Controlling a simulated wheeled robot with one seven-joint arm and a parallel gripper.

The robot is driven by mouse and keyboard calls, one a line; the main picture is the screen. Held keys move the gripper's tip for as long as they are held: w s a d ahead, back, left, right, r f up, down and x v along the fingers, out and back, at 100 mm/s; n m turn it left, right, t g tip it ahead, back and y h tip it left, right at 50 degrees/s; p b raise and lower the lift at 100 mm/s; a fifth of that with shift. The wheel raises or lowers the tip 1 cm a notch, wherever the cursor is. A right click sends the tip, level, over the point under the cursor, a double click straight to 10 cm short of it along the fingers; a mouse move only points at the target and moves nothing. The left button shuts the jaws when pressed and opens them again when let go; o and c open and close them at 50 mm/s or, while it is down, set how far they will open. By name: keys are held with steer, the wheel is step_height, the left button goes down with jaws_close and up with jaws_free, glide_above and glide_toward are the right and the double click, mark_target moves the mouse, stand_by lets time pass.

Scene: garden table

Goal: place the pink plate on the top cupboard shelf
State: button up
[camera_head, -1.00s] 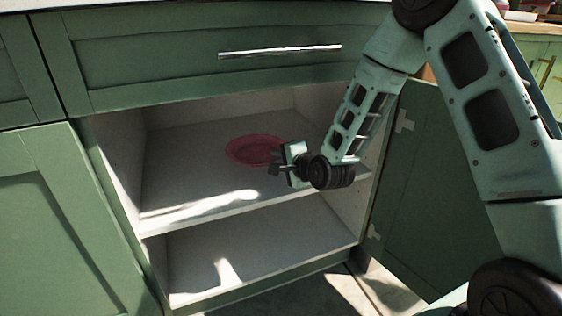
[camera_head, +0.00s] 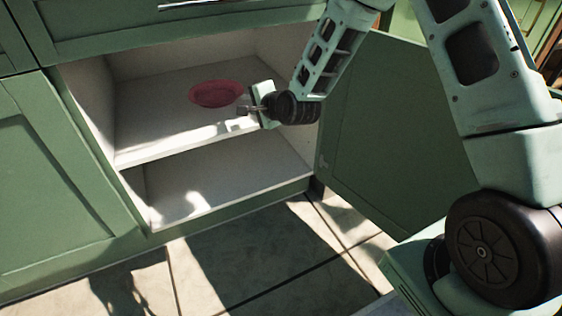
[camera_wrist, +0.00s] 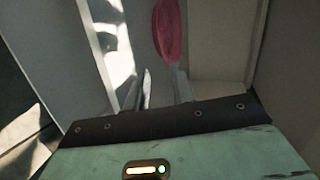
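The pink plate (camera_head: 215,94) lies flat on the upper shelf (camera_head: 150,120) of the open green cupboard, towards the middle. My gripper (camera_head: 243,110) is just in front and to the right of the plate, over the same shelf. In the wrist view the plate (camera_wrist: 168,32) shows beyond my fingertips (camera_wrist: 164,86), with a gap between them. The two fingers stand apart with nothing between them, so the gripper is open and empty.
The lower compartment (camera_head: 215,177) is empty apart from sunlight patches. An open cupboard door (camera_head: 385,140) stands to the right, near my arm. A closed green door (camera_head: 60,190) is on the left. The tiled floor (camera_head: 240,265) in front is clear.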

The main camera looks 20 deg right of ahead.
steer(key=s+a+r+n+g+y, duration=0.1)
steer(key=s+a+r+n+g, duration=0.15)
steer(key=s+a+n, duration=0.45)
steer(key=s+a+r+n+g, duration=0.1)
steer(key=s+a+n+g, duration=0.3)
steer(key=s, duration=0.4)
steer(key=s+d+r+n+g+h, duration=0.1)
steer(key=s+n+g, duration=0.2)
steer(key=s, duration=1)
steer(key=s+d+r+n+g+h, duration=0.1)
steer(key=s+r+n+g+h, duration=0.1)
steer(key=s+n, duration=0.6)
steer(key=s+g, duration=0.1)
steer(key=s, duration=0.5)
steer(key=shift+d+r+n+g, duration=0.3)
steer(key=shift+g, duration=0.05)
step_height(320, 180, up, 42)
steer(key=p, duration=4.2)
steer(key=shift+r, duration=0.2)
steer(key=shift+f, duration=0.1)
